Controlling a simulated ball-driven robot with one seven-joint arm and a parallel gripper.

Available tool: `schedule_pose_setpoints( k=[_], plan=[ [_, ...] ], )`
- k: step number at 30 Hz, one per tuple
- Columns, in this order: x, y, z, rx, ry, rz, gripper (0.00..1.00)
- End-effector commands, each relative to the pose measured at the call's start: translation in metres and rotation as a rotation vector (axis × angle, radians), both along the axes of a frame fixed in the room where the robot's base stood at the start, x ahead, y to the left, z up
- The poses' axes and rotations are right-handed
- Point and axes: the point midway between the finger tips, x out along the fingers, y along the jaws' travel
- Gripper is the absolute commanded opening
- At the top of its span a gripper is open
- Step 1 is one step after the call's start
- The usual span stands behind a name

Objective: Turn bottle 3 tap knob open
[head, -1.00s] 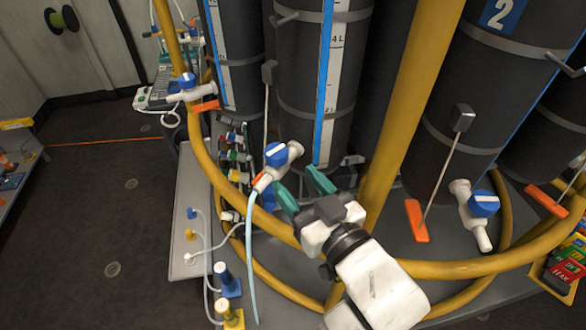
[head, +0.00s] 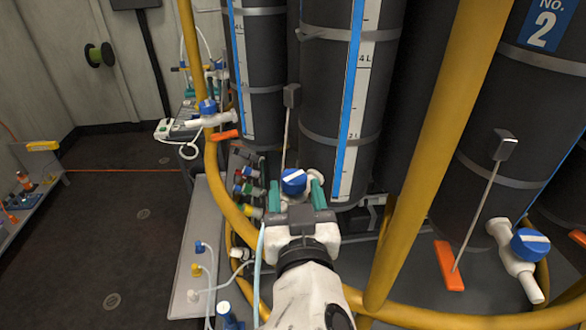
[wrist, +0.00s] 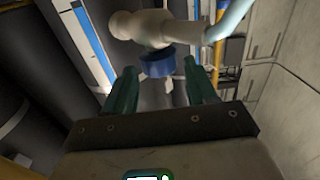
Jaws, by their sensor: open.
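A tap with a blue round knob (head: 293,182) with a white bar on top stands in front of the middle dark bottle (head: 318,105). That bottle's number is not visible, so I cannot confirm that it is bottle 3. My gripper (head: 296,196) is open, its two green fingers on either side of the knob. In the wrist view the blue knob (wrist: 157,64) hangs under the white tap body (wrist: 145,28), near and between the fingertips (wrist: 162,76). I cannot tell whether a finger touches it.
A yellow rail (head: 425,150) crosses close to my arm on the right. The bottle labelled No. 2 (head: 520,90) has its own blue-knobbed tap (head: 529,244). Another blue-knobbed tap (head: 208,107) is at left. A grey bench with thin hoses (head: 200,240) stands below left.

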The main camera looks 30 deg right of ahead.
Motion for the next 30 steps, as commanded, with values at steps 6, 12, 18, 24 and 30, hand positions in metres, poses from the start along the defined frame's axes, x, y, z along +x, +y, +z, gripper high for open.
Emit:
schedule_pose_setpoints(
  k=[6,12,18,24,30],
  plan=[
    [0.035,-0.015,0.001,0.000,0.000,-0.002,0.57],
    [0.052,-0.021,0.000,0.000,0.001,-0.001,0.57],
    [0.055,-0.022,-0.001,0.000,0.001,0.000,0.57],
    [0.055,-0.022,0.000,0.000,0.001,0.000,0.52],
    [0.055,-0.022,0.000,0.000,0.001,0.000,0.33]
  ],
)
